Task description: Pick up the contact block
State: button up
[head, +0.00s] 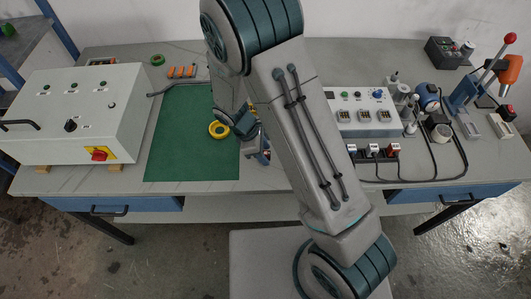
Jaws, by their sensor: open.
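My gripper (262,152) is low over the bench by the right edge of the green mat (190,155). It is open, small in the picture and partly covered by my own arm. I cannot make out a contact block for certain in the head view. Small grey-blue and reddish parts show around the gripper, but I cannot tell whether one of them is the block. My arm hides the bench just right of the gripper. A yellow ring (218,130) lies on the mat, left of the gripper.
A white control box (75,115) with a red-yellow switch stands at left. Several orange pieces (182,72) lie behind the mat. At right are a white panel (366,112), switch modules (375,151) with cables and a lever press (490,75). The mat's front half is clear.

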jog(key=shift+d+f, duration=0.1)
jog(key=shift+f, duration=0.15)
jog(key=shift+c, duration=0.3)
grip_shut()
jog(key=shift+r, duration=0.15)
